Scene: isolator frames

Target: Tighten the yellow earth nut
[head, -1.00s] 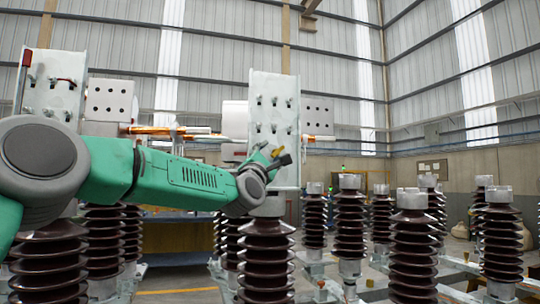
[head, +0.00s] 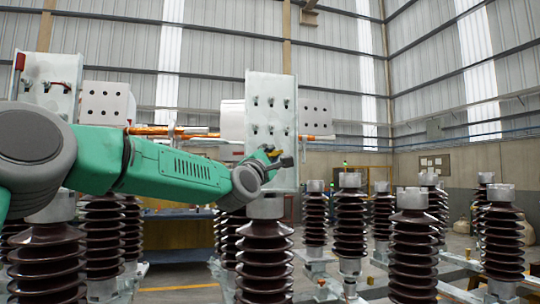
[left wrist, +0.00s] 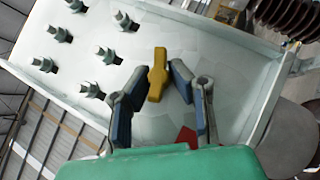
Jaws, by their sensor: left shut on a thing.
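The yellow earth nut (left wrist: 157,75) is a wing-shaped piece in front of the pale metal plate (left wrist: 235,65) in the left wrist view. My left gripper (left wrist: 160,72) has its blue-padded fingers on either side of the nut and is shut on it. In the head view, my left gripper (head: 279,158) is at the lower part of the upright plate (head: 271,88), and a bit of yellow shows at its fingers. The nut's thread and seat are hidden. My right gripper is not in view.
Several bolts (left wrist: 102,90) stick out of the plate beside the gripper. A brown ribbed insulator (head: 265,255) stands under the plate, with more insulators (head: 413,250) to the right. A second plate (head: 48,85) with a red piece stands at the left.

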